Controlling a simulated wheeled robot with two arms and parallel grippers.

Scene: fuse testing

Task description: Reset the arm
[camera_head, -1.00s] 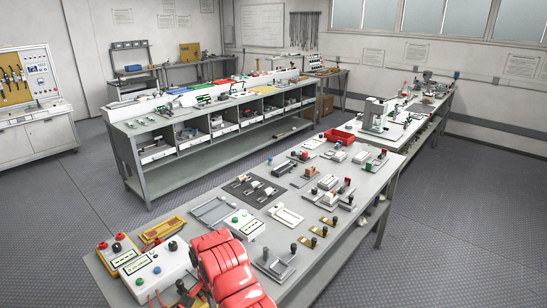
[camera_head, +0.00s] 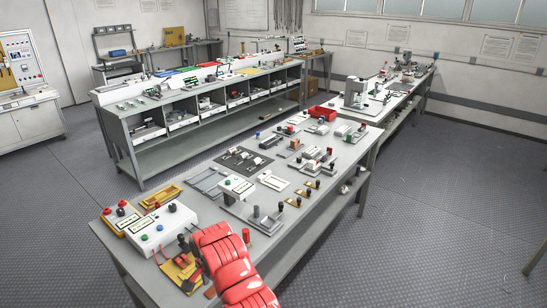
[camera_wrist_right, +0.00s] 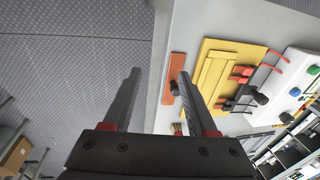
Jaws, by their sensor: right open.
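My right arm (camera_head: 222,258), with red padded links, reaches over the near end of the front workbench (camera_head: 330,220) in the head view. Its gripper is not clearly seen there. My left gripper is not in view.
A white box with knobs (camera_head: 160,232) and a yellow-based box (camera_head: 121,216) stand on the bench's near left. Several small fixtures and a red tray (camera_head: 322,113) lie farther along it. A shelved bench (camera_head: 140,118) stands behind. The floor (camera_head: 430,220) at right is clear.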

